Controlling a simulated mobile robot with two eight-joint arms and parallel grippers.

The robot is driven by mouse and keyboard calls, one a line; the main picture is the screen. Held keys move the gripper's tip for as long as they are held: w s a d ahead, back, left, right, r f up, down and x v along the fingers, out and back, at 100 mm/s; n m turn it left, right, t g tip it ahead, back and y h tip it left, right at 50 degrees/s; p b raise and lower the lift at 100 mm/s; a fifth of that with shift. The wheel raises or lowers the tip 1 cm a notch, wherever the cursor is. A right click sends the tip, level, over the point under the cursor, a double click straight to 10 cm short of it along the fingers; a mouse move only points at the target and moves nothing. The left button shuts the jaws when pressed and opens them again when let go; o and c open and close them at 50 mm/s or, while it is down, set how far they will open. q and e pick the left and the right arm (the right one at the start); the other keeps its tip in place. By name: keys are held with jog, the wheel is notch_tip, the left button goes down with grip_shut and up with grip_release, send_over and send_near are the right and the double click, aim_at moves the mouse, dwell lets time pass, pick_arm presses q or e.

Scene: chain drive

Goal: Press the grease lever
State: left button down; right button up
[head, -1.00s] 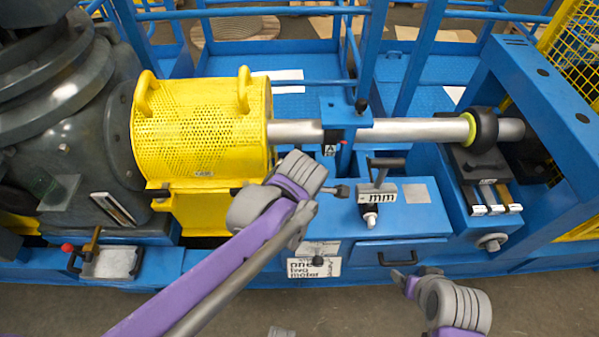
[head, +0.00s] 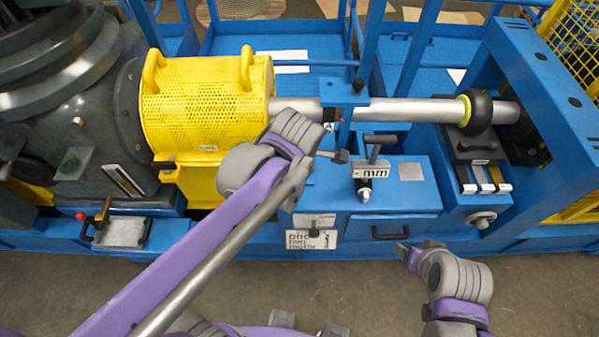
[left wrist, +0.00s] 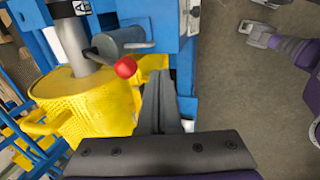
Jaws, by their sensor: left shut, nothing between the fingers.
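The lever with a red ball knob (left wrist: 125,67) shows in the left wrist view. It sticks out by a grey cylinder (left wrist: 119,42), between the yellow guard and the blue frame. My left gripper (left wrist: 160,78) is shut and empty, its tapered fingers just right of the knob in that picture, with a visible gap. Depth between them is hard to judge.
The perforated yellow guard (head: 205,105) and steel shaft (head: 415,110) lie behind my left arm. A block with a T-handle (head: 374,172) stands on the blue cabinet (head: 405,205) to the right. The floor in front is open.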

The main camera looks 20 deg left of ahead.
pick_arm(q)
jog(key=v, duration=0.6)
jog(key=shift+a, duration=0.2)
pick_arm(e)
jog(key=shift+w+a+r, duration=0.3)
jog(key=shift+w+r, duration=0.05)
pick_arm(q)
jog(key=shift+w+r, duration=0.1)
jog(key=shift+w, duration=0.05)
dwell(1.8)
